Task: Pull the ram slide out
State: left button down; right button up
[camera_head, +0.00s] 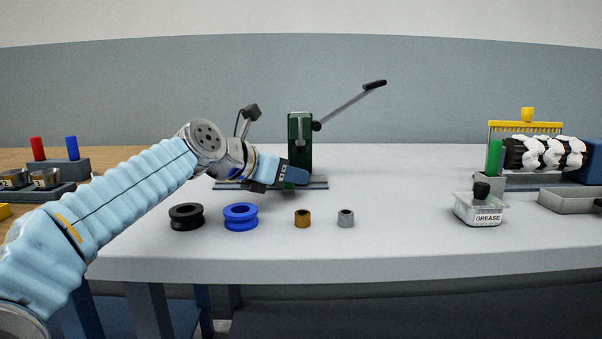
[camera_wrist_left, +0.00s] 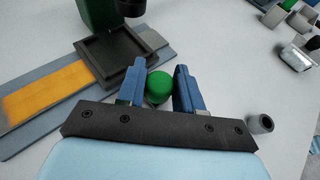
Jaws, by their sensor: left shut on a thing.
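The green press (camera_head: 300,125) stands on the bench with its long lever (camera_head: 348,106) raised to the upper right. My left gripper (camera_head: 294,175) is low at the front of the press. In the left wrist view, its blue fingers are shut on a round green knob (camera_wrist_left: 158,87). A dark, square, rimmed slide (camera_wrist_left: 112,55) lies just beyond the knob, at the foot of the press. The link between the knob and this slide is hidden by a finger. The grey base plate (camera_head: 319,183) carries an orange strip (camera_wrist_left: 45,93). My right gripper is not in view.
A black ring (camera_head: 186,217), a blue ring (camera_head: 241,217), a brass bushing (camera_head: 302,218) and a steel bushing (camera_head: 346,218) stand along the front. A grease tub (camera_head: 478,208) and a roller unit (camera_head: 545,153) are at the right. The bench between is clear.

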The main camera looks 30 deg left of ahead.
pick_arm(q)
jog(key=s+a, duration=0.1)
jog(key=a, duration=0.1)
jog(key=s+a+p, duration=0.1)
jog(key=s+a, duration=0.1)
jog(key=a, duration=0.1)
jog(key=s+a, duration=0.2)
jog(key=a, duration=0.1)
jog(key=shift+a+p, duration=0.15)
jog(key=shift+p, duration=0.2)
jog(key=shift+s+a, duration=0.1)
jog(key=c, duration=0.8)
grip_release()
jog(key=shift+s+a, duration=0.1)
jog(key=shift+a, duration=0.05)
jog(key=p+v, duration=0.1)
jog(key=v, duration=1.2)
jog(key=shift+s+p, duration=0.3)
jog(key=shift+s, duration=0.1)
